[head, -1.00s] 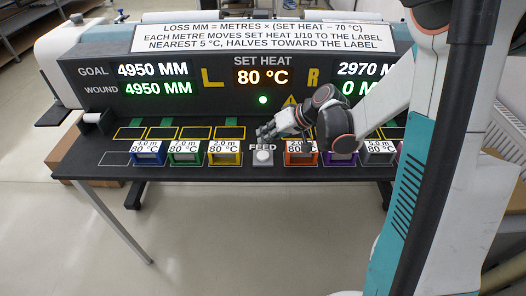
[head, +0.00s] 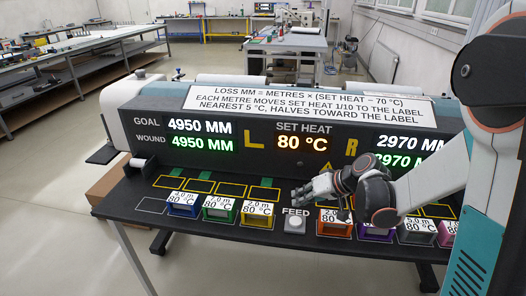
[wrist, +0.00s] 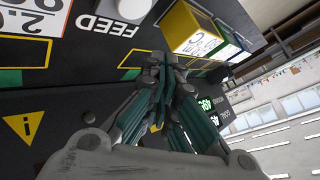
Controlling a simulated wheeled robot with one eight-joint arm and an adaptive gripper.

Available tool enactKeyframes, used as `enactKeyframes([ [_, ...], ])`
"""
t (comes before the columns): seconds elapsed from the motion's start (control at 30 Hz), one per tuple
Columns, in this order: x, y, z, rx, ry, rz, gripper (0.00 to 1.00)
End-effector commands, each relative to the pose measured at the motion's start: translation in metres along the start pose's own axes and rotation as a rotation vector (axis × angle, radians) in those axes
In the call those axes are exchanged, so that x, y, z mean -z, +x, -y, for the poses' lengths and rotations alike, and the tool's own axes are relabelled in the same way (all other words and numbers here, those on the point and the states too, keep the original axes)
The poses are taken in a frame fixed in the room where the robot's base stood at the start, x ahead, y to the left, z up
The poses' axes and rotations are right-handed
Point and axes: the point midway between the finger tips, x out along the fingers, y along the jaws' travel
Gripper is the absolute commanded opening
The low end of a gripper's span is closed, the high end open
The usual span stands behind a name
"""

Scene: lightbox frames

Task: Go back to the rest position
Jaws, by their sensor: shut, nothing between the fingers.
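My gripper (head: 300,192) is shut and empty. It hovers above the black machine's shelf, just behind and over the white FEED button (head: 294,225), apart from it in the picture. In the wrist view the closed fingers (wrist: 160,65) show below the FEED button (wrist: 129,8) and a yellow block (wrist: 195,30). My arm reaches in from the right and covers part of the panel's right side and some blocks.
Blue (head: 183,204), green (head: 220,208), yellow (head: 257,213) and orange (head: 334,222) blocks line the shelf, with purple, grey and pink ones at right. The panel (head: 230,137) reads 4950 MM twice at left, 80 °C, and 2970 MM at right. Floor at left is open.

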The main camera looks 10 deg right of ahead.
Motion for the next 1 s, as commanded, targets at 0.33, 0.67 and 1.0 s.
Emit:
enactKeyframes([
  [0.33,0.001,-0.028,0.051,-0.074,0.044,-0.004,0.00],
  [0.67,-0.029,-0.085,0.100,-0.225,0.038,-0.010,0.00],
  [1.0,-0.083,-0.144,0.119,-0.390,-0.028,-0.026,0.00],
])
